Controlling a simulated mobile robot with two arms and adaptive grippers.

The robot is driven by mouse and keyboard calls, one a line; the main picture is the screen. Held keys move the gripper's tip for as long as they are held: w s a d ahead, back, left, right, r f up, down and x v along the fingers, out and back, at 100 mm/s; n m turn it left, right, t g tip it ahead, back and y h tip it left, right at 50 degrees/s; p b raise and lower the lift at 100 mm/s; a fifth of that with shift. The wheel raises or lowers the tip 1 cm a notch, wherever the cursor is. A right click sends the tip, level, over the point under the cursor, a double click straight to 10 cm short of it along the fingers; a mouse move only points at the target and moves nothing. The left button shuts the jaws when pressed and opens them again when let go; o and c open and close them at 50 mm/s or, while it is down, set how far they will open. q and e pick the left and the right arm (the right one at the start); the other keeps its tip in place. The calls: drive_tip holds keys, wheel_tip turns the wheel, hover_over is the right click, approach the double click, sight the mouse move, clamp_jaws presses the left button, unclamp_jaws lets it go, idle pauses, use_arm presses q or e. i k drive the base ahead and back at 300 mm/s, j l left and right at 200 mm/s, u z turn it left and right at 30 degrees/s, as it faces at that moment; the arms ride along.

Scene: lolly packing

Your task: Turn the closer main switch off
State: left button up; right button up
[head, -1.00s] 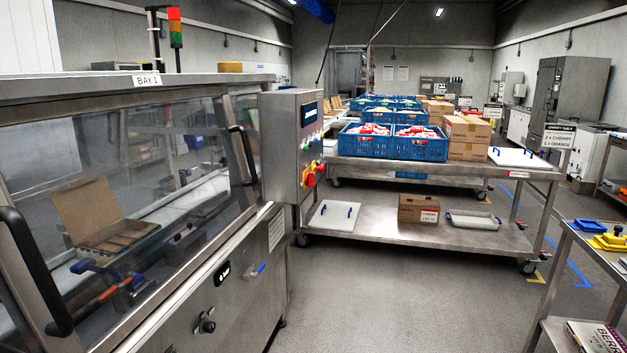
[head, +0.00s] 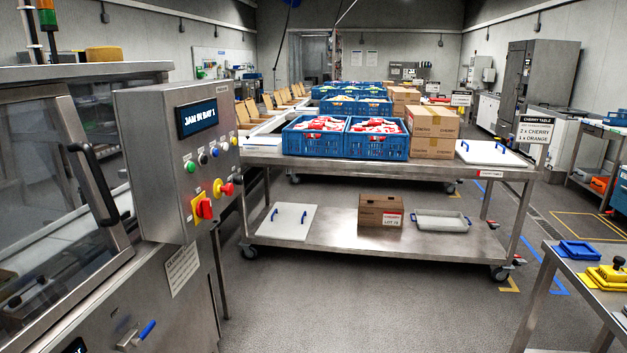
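A grey control box (head: 172,160) stands at the left on the machine, its button face turned to the right. Low on that face is a red rotary switch (head: 204,208) on a yellow plate, which looks like a main switch. I cannot tell its setting for sure. Just above it to the right is a red mushroom button (head: 227,189) on a yellow ring. No second main switch can be made out. Neither of my grippers is in view, and nothing touches the box.
The glazed machine (head: 40,200) fills the left, with a black door handle (head: 93,172) and a blue-handled lever (head: 140,335) below. A steel trolley (head: 350,178) with blue crates (head: 315,140) and cartons stands beyond. Another table (head: 565,265) is at the right. The grey floor between is clear.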

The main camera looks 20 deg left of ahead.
sight(204, 209)
drive_tip(key=i+l+u, duration=0.15)
drive_tip(key=i, duration=0.4)
drive_tip(key=i+l+u, duration=0.2)
drive_tip(key=i, duration=0.3)
drive_tip(key=i+l+u, duration=0.15)
drive_tip(key=i, duration=0.4)
